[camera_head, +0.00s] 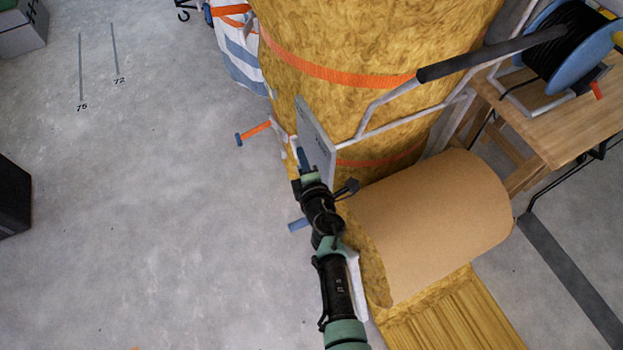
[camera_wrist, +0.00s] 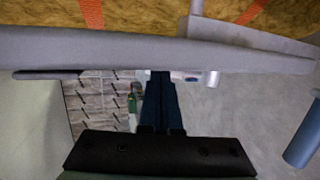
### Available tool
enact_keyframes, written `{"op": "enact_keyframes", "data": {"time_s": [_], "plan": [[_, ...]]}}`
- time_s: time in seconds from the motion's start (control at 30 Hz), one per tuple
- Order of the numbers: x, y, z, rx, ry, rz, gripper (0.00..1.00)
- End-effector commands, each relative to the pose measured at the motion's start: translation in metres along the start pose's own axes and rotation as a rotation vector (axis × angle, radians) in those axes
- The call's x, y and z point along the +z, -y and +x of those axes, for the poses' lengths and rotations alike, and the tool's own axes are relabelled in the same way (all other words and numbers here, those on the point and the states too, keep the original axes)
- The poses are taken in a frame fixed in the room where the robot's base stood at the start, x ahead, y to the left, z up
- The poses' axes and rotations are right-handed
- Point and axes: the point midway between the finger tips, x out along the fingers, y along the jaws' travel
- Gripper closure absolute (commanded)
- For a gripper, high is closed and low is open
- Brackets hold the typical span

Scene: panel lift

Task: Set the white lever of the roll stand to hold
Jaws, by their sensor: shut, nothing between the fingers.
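The roll stand shows as a grey upright plate (camera_head: 316,143) with pale tubing beside a large yellow roll (camera_head: 345,40) with orange straps. My gripper (camera_head: 301,152) is at the plate's left side, its dark blue fingers pressed together. In the wrist view the closed fingers (camera_wrist: 160,80) reach toward a long grey bar (camera_wrist: 150,48) crossing the picture; I cannot tell whether they touch it. A short whitish stub (camera_wrist: 212,77) sits just right of the fingers. I cannot surely pick out the white lever or read its setting; my arm and the plate hide parts there.
An orange handle (camera_head: 256,132) with a blue end sticks out left of the plate. A brown roll (camera_head: 435,220) lies to the right of my arm. A wooden table (camera_head: 545,125) with a cable reel (camera_head: 575,45) stands at right. Open concrete floor (camera_head: 140,220) lies left.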

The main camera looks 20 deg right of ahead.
Motion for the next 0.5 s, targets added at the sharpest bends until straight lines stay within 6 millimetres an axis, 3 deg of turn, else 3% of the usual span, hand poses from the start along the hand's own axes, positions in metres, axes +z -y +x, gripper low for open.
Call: {"op": "enact_keyframes", "data": {"time_s": [0.5], "plan": [[-0.0033,-0.0048,0.0065,0.002,-0.004,0.001,1.0]]}}
